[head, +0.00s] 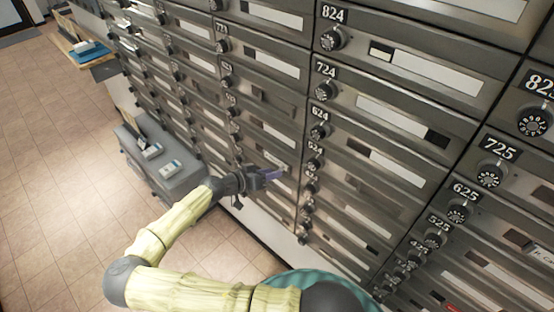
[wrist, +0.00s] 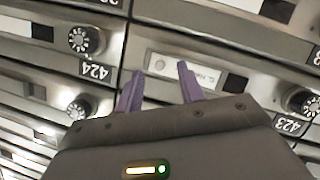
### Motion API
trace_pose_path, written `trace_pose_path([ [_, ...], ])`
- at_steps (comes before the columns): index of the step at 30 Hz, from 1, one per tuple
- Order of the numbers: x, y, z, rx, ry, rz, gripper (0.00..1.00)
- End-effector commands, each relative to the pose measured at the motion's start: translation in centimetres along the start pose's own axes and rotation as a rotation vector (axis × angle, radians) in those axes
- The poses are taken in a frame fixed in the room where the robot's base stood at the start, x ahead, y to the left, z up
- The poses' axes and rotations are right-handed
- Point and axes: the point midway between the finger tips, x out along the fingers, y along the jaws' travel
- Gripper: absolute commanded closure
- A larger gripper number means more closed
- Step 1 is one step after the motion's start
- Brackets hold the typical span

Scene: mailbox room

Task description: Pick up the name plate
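A pale name plate with small printed text (wrist: 210,76) sits in a slot on the front of a mailbox in the wrist view, beside a dark gap. My gripper (wrist: 160,70) has its two purple fingers apart, with nothing between them. The fingertips are in front of the plate's left part, and the right finger covers some of it. I cannot tell whether they touch it. In the head view my gripper (head: 277,174) is at the mailbox wall, left of the 524 column, and the plate is too small to make out clearly.
Mailbox doors with round dials fill the wall, such as the 424 dial (wrist: 86,40) and the 423 dial (wrist: 302,101). A grey bin unit (head: 185,172) with small boxes stands on the floor left of my arm. The tiled floor (head: 60,150) at left is clear.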

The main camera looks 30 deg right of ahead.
Motion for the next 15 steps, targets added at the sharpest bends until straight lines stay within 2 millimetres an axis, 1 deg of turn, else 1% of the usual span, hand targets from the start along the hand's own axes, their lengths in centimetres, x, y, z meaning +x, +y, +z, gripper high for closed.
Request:
trace_pose_path([
  [1,0.7,0.3,-0.4,-0.001,0.0,0.003,0.62],
  [3,1.6,0.2,-0.2,-0.001,-0.001,0.002,0.62],
  [6,2.4,0.1,-0.1,0.0,0.0,0.0,0.62],
  [15,2.4,0.0,0.0,0.0,0.0,-0.001,0.62],
])
